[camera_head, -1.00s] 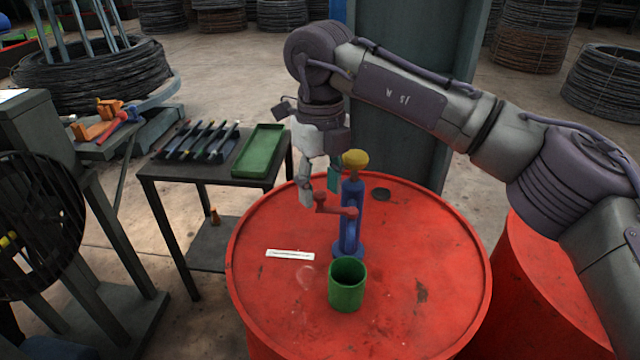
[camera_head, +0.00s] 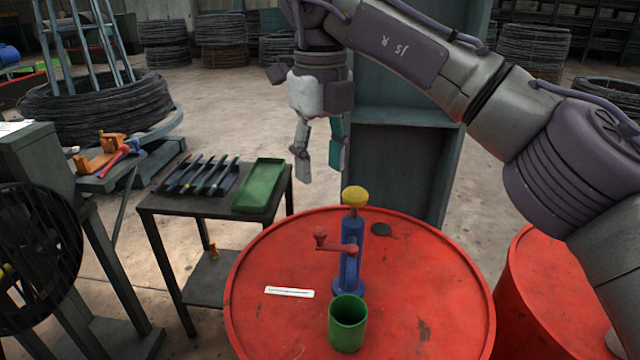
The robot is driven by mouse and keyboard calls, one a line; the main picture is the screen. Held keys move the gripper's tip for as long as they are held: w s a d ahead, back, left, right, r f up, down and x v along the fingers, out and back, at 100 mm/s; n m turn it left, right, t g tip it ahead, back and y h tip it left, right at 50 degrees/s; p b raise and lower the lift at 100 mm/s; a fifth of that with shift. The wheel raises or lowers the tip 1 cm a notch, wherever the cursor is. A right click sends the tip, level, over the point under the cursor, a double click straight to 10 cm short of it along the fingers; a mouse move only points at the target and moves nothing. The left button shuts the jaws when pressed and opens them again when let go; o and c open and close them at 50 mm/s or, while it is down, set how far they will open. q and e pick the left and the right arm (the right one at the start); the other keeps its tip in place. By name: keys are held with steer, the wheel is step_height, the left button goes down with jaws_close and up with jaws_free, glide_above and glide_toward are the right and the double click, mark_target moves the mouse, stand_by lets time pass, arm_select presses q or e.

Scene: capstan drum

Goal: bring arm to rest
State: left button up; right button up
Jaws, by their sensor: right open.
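My right gripper (camera_head: 320,172) hangs in the air above and behind the red drum (camera_head: 262,262), with its two fingers apart and nothing between them. The blue capstan post (camera_head: 353,245) stands upright on the drum, with a yellow knob (camera_head: 355,196) on top and a red crank handle (camera_head: 333,244) pointing left. The gripper is clear of the post, up and to its left. A green cup (camera_head: 348,325) stands on the drum in front of the post. My left gripper is not in view.
A dark side table (camera_head: 165,204) with a green tray (camera_head: 259,185) and a rack of tools (camera_head: 202,174) stands left. A grey cabinet (camera_head: 408,125) stands behind. A second red drum (camera_head: 545,300) is at right.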

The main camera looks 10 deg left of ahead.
steer(key=shift+r, duration=0.3)
